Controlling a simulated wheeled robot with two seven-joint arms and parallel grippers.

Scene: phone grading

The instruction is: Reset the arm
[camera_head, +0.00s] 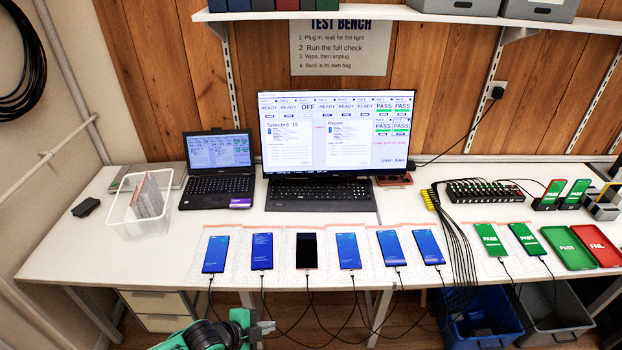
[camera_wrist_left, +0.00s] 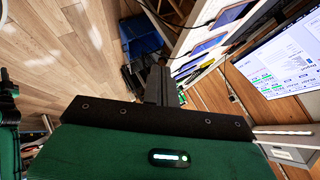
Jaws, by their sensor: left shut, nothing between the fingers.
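My left arm enters the head view at the bottom edge, below the front edge of the white table (camera_head: 90,255). Its gripper (camera_head: 268,327) is small there and partly cut off. In the left wrist view the two dark fingers of the left gripper (camera_wrist_left: 160,75) are together with nothing between them. The gripper is apart from the table and the phones. My right gripper is in neither view.
A row of phones lies along the table's front, such as a blue-screened one (camera_head: 215,254), with cables hanging over the edge. A monitor (camera_head: 335,130), a laptop (camera_head: 218,165) and a clear bin (camera_head: 140,210) stand behind. A blue bin (camera_head: 482,318) is below right.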

